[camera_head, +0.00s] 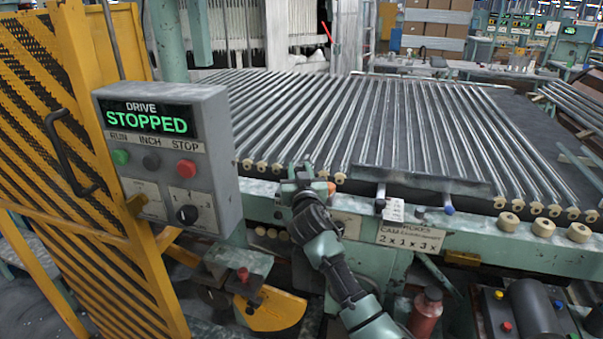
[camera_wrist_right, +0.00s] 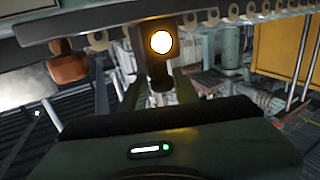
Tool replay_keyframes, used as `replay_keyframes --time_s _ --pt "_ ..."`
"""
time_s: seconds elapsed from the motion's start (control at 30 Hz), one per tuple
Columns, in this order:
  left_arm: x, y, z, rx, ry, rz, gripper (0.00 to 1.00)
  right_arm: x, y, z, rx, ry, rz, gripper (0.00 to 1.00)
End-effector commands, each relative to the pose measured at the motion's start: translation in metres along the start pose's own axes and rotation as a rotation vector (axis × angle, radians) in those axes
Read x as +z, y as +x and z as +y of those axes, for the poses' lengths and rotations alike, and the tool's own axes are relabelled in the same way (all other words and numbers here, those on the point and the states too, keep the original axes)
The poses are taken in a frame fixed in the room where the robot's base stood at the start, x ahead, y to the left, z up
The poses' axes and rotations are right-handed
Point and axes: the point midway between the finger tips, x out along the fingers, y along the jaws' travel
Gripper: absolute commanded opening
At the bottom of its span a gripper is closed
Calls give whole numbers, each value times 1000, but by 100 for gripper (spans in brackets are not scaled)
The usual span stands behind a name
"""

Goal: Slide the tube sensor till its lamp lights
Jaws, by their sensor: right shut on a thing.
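The tube sensor (camera_wrist_right: 160,65) is a small dark block below the rail in the right wrist view. Its round lamp (camera_wrist_right: 161,42) glows bright yellow-white. My right gripper (camera_wrist_right: 158,80) is shut on the sensor, one finger on each side. In the head view my right gripper (camera_head: 305,182) is at the front rail of the tube bed, and I cannot clearly tell the sensor apart there. My left gripper is not in view.
An orange-brown knob (camera_wrist_right: 68,66) sits beside the gripper, also seen in the head view (camera_head: 331,188). Rows of glass tubes (camera_head: 420,125) lie behind the rail (camera_head: 470,235). A control box (camera_head: 222,160) at left reads "DRIVE STOPPED". A yellow guard (camera_head: 60,130) stands beyond it.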

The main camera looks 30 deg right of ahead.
Motion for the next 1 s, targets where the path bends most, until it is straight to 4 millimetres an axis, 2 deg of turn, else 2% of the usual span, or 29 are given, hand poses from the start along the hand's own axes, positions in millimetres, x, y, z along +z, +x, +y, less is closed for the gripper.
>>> replay_keyframes --time_s 0.13,0.17,0.2,0.6,1.0 --pt "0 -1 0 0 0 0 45 0 -1 -2 -6 0 -1 0" --pt "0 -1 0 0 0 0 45 0 -1 -2 -6 0 -1 33" --pt "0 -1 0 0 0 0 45 0 -1 -2 -6 0 -1 44" --pt "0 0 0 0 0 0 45 1 -5 -1 -2 -1 -2 45" --pt "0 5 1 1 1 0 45 2 -64 -2 -4 1 -1 45"
